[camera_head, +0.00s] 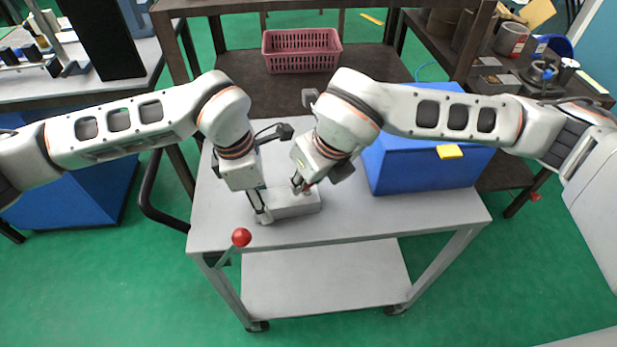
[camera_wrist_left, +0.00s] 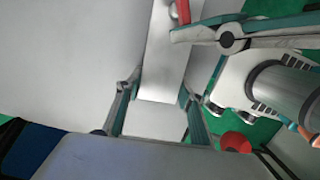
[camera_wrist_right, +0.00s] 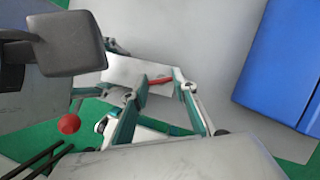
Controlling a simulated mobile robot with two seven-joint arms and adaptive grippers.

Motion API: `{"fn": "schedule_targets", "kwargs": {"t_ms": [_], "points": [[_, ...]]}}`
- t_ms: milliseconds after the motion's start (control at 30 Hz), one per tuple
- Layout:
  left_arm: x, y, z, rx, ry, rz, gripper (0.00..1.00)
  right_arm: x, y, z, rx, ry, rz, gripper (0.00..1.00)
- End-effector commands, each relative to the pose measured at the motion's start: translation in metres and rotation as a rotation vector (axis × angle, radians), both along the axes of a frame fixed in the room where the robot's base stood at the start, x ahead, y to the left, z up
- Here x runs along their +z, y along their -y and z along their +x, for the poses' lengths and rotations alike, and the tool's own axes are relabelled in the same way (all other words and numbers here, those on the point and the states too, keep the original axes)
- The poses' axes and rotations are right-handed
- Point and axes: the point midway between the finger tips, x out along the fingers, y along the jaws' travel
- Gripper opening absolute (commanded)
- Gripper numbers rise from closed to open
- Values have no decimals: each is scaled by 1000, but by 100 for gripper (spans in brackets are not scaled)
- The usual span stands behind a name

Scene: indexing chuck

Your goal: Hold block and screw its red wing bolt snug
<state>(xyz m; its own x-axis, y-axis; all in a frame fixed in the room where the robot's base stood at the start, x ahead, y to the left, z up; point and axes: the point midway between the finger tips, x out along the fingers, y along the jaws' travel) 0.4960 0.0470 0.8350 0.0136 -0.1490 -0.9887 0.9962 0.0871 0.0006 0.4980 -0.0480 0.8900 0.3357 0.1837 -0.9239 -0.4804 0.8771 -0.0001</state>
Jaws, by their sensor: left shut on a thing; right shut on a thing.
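The pale grey block (camera_head: 292,205) lies on the top of the grey cart, near its left front part. My left gripper (camera_head: 262,208) is shut across the block's left end; in the left wrist view its fingers flank the block (camera_wrist_left: 164,65) on both sides. The red wing bolt (camera_wrist_right: 160,80) stands at the block's other end, and a bit of it shows in the left wrist view (camera_wrist_left: 183,10). My right gripper (camera_head: 304,188) reaches down from above and is shut on the wing bolt, hiding most of it in the head view. How deep the bolt sits is hidden.
A blue box (camera_head: 420,165) stands on the cart top (camera_head: 400,220) right of the block. A lever with a red knob (camera_head: 241,237) sticks up at the cart's front left corner. A pink basket (camera_head: 302,50) is on the bench behind. The cart top's front right is clear.

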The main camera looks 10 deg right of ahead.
Motion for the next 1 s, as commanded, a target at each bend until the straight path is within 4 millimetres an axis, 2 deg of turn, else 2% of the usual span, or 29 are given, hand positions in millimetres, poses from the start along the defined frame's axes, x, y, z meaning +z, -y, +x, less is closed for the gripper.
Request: {"fn": "schedule_targets", "kwargs": {"t_ms": [567,600,633,1000], "points": [[-4,-1,-2,1,-8,4,17,-1,0,0,-31,-1,0,6],[-4,-1,-2,1,-8,4,17,-1,0,0,-31,-1,0,38],[-4,-1,-2,1,-8,4,17,-1,0,0,-31,-1,0,44],[-3,-1,-2,1,-7,4,17,1,0,0,-31,0,0,44]]}}
